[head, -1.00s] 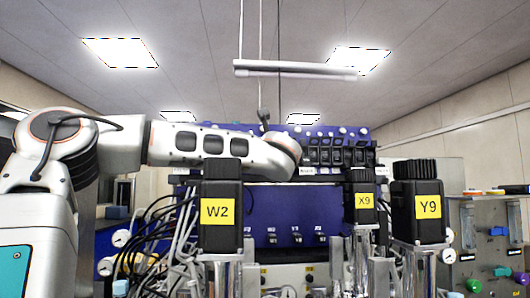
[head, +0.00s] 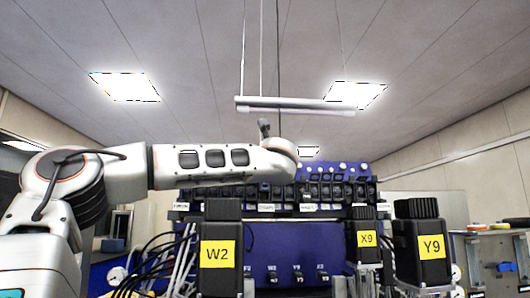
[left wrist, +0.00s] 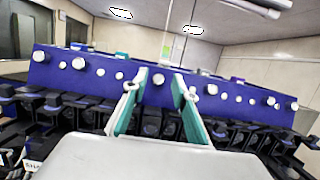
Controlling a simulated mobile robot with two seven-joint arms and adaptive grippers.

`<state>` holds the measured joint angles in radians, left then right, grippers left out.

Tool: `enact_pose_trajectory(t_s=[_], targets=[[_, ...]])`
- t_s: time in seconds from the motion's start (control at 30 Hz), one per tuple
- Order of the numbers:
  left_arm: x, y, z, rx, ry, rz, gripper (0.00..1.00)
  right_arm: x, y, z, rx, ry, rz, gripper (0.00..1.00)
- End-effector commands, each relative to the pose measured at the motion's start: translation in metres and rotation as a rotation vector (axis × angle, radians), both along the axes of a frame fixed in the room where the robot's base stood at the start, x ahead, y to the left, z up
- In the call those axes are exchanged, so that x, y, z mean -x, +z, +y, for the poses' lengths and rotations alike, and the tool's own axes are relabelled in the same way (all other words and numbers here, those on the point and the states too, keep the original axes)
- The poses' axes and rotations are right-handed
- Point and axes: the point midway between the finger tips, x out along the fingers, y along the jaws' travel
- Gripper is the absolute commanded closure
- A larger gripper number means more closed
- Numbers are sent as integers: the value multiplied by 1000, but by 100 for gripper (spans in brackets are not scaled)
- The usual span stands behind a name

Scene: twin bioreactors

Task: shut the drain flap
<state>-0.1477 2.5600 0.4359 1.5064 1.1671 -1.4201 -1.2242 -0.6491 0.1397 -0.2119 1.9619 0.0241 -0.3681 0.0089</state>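I cannot make out a drain flap in either view. My left arm crosses the head view from the left and ends in front of the blue rack (head: 290,262); its gripper does not show there. My right gripper is in neither view.
Black motor blocks labelled W2 (head: 220,275), X9 (head: 364,258) and Y9 (head: 422,268) stand in front of the rack. Cables and tubes (head: 165,262) hang at its left. A rail (head: 295,105) hangs from the ceiling above. A bench with small parts is at the far right.

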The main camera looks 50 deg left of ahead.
Motion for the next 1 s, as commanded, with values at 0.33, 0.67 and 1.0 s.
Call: enact_pose_trajectory(t_s=[0.33, 0.67, 1.0], targets=[[0, 35, 0, 1, -1, 1, 72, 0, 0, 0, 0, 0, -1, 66], [0, 34, -1, 5, -1, 4, 72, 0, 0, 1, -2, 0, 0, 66], [38, -53, -51, 174, -7, 128, 72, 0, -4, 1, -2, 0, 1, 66]])
